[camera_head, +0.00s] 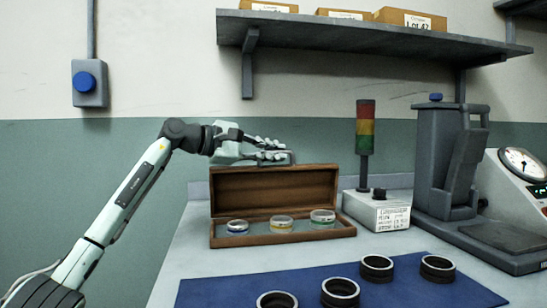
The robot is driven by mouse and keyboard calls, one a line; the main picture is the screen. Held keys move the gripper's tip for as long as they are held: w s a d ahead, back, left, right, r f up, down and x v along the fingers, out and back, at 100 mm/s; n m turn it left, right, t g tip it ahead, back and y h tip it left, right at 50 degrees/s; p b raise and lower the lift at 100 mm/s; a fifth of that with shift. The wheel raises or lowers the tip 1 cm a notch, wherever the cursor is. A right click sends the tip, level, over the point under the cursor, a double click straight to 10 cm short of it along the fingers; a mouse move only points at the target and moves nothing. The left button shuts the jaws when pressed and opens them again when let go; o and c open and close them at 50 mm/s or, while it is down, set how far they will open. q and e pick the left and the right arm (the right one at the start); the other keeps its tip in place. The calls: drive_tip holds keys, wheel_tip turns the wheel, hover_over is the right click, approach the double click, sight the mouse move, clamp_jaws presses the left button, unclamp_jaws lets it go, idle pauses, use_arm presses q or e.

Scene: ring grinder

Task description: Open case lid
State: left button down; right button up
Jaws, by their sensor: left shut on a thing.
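The wooden case (285,236) stands on the bench with its lid (272,190) raised at the back, so the inside shows. My left gripper (281,150) is at the lid's top edge, shut on the thin dark handle (292,158) there. The exact finger contact is too small to see. Inside the case lie three round clear pieces, one with a blue rim (237,227), one yellowish (282,224) and one greenish (323,217). My right gripper is not in view.
A blue mat (215,292) with several dark rings (376,267) lies in front of the case. A labelled box (380,213) and a signal light (365,130) stand to the right, then a grey machine (445,170) and a dial gauge (522,162). A shelf (370,36) hangs above.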

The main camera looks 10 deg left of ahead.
use_arm(q)
drive_tip(key=shift+w, duration=0.1)
drive_tip(key=c, duration=1.9)
unclamp_jaws()
drive_tip(key=v, duration=1.2)
